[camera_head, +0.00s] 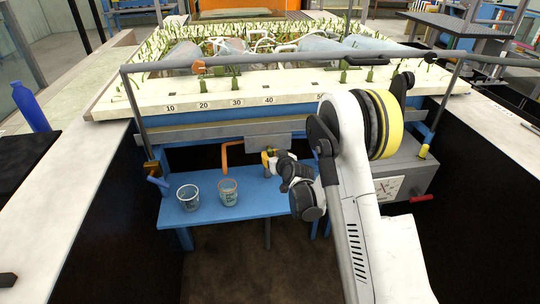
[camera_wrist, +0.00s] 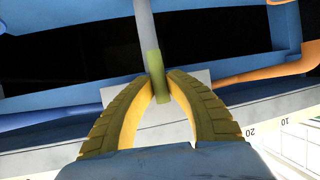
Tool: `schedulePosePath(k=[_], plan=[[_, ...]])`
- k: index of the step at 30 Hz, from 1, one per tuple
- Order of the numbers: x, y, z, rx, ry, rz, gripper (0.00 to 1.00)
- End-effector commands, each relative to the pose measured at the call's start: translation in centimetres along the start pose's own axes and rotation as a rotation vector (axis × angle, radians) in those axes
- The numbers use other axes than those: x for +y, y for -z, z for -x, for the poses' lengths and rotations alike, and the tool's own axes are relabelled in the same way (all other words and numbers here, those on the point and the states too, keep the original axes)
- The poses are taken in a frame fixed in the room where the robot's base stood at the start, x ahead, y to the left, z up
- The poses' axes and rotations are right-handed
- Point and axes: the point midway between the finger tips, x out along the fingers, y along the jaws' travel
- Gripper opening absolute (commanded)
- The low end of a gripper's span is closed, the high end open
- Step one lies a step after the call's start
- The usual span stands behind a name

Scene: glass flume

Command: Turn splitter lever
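The lever shows in the wrist view as a grey rod with an olive-green grip (camera_wrist: 154,66). My gripper (camera_wrist: 165,80) has its two yellow ribbed fingers on either side of the lower part of this grip, and the fingertips appear to close on it. In the head view my gripper (camera_head: 268,158) is below the flume's front edge, in front of a grey plate (camera_head: 282,141). The lever is mostly hidden there behind the gripper and wrist. Whether the lever has been turned cannot be told.
Two clear cups stand on the blue shelf (camera_head: 260,205): a plain one (camera_head: 188,198) and an orange-rimmed one (camera_head: 228,194). An orange pipe (camera_head: 225,155) is left of my gripper. A grey rail (camera_head: 250,60) crosses above. A grey box with a dial (camera_head: 388,188) is at right.

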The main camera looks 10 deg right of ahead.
Motion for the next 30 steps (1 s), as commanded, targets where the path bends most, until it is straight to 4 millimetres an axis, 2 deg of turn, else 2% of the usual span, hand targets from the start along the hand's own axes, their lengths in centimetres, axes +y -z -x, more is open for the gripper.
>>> schedulePosePath(k=[11, 30], plan=[[-0.12, 0.05, 0.02, -0.015, -0.027, 0.071, 0.0], [0.23, 0.09, 0.11, -0.1, -0.191, 0.469, 0.0]])
